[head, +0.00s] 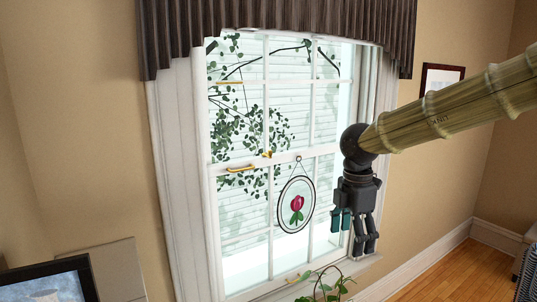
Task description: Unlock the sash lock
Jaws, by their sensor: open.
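The window (288,140) has white sashes that meet at a rail across its middle. A small brass piece, which looks like the sash lock (267,154), sits on this rail; its lever position is too small to tell. A brass handle (241,169) is just to its left and slightly lower. My gripper (355,238) is open and empty, with its fingers pointing down. In the picture it is right of and below the lock, over the window's right side, and clearly apart from the lock.
A round rose ornament (296,204) hangs from the meeting rail, between the lock and my gripper in the picture. A green plant (325,288) stands at the sill. A dark pleated valance (275,22) covers the window top. A dark-framed picture (50,284) is at lower left.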

